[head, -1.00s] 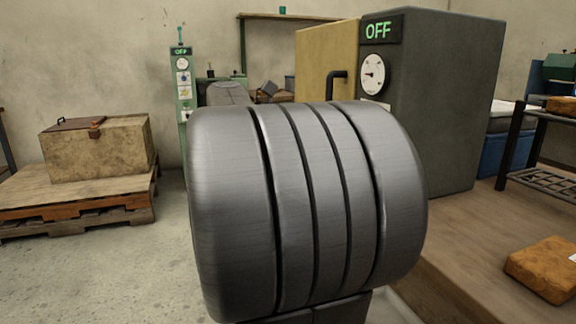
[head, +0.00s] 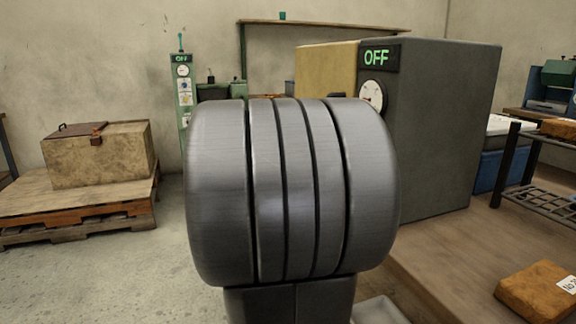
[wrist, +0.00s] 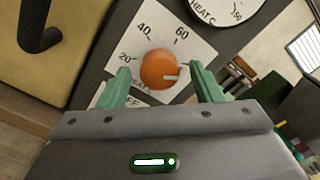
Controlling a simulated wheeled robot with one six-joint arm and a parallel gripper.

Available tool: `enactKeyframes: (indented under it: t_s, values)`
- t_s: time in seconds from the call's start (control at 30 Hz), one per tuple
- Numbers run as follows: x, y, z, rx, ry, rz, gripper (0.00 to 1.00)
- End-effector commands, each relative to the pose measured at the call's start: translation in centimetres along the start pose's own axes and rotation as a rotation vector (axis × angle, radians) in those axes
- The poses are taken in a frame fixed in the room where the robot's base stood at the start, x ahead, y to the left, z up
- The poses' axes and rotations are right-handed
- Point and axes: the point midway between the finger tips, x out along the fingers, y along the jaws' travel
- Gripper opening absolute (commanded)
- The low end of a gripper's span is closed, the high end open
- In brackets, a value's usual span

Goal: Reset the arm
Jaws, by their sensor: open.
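My gripper (wrist: 160,72) shows in the wrist view with its two green fingers apart and nothing held between them. An orange knob (wrist: 157,68) with a white pointer mark appears between the fingertips; I cannot tell how far away it is. It sits on a white dial plate (wrist: 186,50) marked 20, 40 and 60. In the head view my grey arm fills the middle and hides my gripper and the knob.
The dark cabinet (head: 450,130) shows a green OFF sign (head: 377,57) and a round gauge (head: 371,94). Its yellow door (head: 325,70) is beside it, with a black handle (wrist: 40,30). A bench (head: 440,255) holds an orange-brown block (head: 538,288). A crate (head: 95,155) stands on pallets left.

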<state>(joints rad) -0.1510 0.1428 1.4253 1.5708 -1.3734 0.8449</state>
Motion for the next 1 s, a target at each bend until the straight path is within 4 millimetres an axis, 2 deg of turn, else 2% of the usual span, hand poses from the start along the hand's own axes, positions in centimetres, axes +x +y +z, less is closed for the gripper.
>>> enactKeyframes:
  t_s: [1.0]
  values:
    - [-0.03, -0.3, 0.3, -0.711, 0.0, 0.001, 0.59]
